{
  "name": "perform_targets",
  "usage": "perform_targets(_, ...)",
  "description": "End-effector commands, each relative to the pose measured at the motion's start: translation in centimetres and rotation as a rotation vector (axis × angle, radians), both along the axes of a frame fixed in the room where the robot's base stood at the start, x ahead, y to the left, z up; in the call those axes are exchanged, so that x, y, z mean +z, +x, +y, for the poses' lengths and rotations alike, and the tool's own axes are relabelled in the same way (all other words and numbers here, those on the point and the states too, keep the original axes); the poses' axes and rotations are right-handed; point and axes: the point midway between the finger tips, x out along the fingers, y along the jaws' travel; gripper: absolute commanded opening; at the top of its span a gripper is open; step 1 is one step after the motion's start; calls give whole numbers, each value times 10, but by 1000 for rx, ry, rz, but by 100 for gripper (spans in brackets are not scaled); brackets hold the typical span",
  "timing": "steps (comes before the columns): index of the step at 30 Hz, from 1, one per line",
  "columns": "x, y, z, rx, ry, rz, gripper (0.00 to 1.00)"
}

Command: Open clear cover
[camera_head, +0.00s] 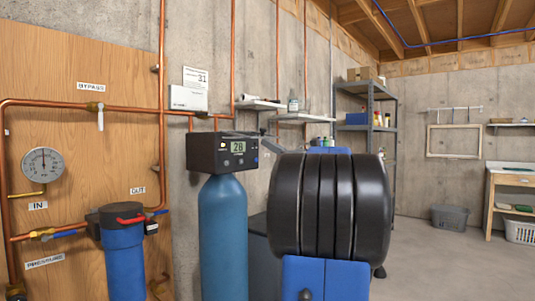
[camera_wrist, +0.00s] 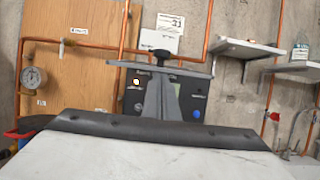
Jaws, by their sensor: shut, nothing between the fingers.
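The dark control head (camera_head: 222,152) with a lit display sits on a blue tank. In the wrist view, the control head (camera_wrist: 188,104) is straight ahead, partly hidden by my gripper (camera_wrist: 160,84). My gripper is shut and empty, its grey fingers in front of the head. A thin greyish plate (camera_wrist: 190,73) with a black knob (camera_wrist: 160,53) lies almost edge-on just above the fingertips; it seems to be the clear cover, raised to about level. Whether the fingertips touch it, I cannot tell. In the head view my arm hides most of my gripper.
The blue tank (camera_head: 223,240) stands beside a blue filter housing (camera_head: 123,260). Copper pipes and a gauge (camera_head: 43,165) are on a wooden panel (camera_head: 80,110). Wall shelves (camera_wrist: 245,48) are close on the right. Open floor (camera_head: 440,265) lies at the right.

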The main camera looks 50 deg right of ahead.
Motion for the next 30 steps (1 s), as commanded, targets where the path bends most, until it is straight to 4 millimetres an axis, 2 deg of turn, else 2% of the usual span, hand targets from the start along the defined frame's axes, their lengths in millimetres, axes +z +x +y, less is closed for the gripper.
perform_targets(7, 26, -5, -1, -2, -15, 139, 0)
perform_targets(15, 41, -6, -1, 0, -12, 144, 0)
perform_targets(30, 46, -6, -1, 0, -10, 144, 0)
